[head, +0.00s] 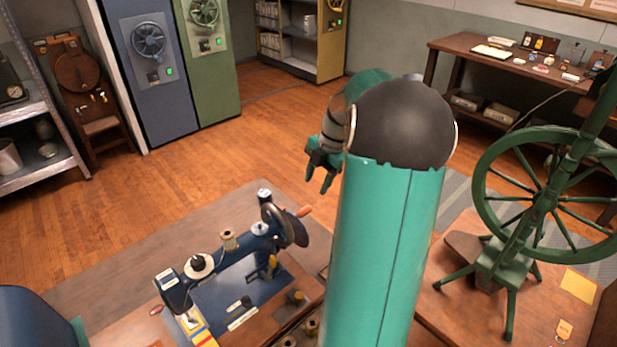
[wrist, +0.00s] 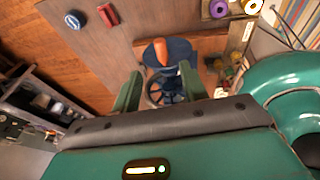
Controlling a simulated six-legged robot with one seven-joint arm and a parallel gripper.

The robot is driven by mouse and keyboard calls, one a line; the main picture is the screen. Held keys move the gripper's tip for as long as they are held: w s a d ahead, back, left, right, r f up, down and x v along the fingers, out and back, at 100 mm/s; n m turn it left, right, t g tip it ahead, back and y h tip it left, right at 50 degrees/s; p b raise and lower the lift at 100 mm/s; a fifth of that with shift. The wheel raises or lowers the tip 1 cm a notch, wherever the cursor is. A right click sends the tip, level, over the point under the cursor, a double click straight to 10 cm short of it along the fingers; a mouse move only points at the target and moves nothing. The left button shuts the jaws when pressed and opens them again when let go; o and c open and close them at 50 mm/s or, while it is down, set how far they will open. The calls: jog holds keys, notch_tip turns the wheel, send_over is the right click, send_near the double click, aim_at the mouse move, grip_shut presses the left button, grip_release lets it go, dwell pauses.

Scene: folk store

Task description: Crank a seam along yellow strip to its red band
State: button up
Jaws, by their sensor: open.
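A dark blue hand-cranked sewing machine (head: 245,252) stands on a wooden table in the head view. Its wheel (head: 296,226) is at its right end, with an orange crank handle (head: 304,211) sticking out. A yellow strip (head: 194,326) lies under the needle end at the lower left, with a red band (head: 207,341) near the frame's bottom edge. My gripper (head: 319,184) is open and empty, seen above and beyond the wheel. In the wrist view, the orange handle (wrist: 161,52) and the dark wheel (wrist: 180,50) appear between the open fingers (wrist: 160,72), apart from them. The strip is not clear there.
A green spinning wheel (head: 545,195) stands on a table at the right. Metal shelves (head: 40,150) and blue and green cabinets (head: 155,75) stand at the left and back. Spools (wrist: 218,9) sit near the machine. Open wooden floor (head: 240,150) lies beyond the table.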

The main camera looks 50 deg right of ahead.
aim_at(308, 207)
jog(key=shift+x, duration=4.75)
jog(key=shift+d+f, duration=0.1)
jog(key=shift+d, duration=0.05)
jog(key=shift+c, duration=0.4)
jog(key=c, duration=0.7)
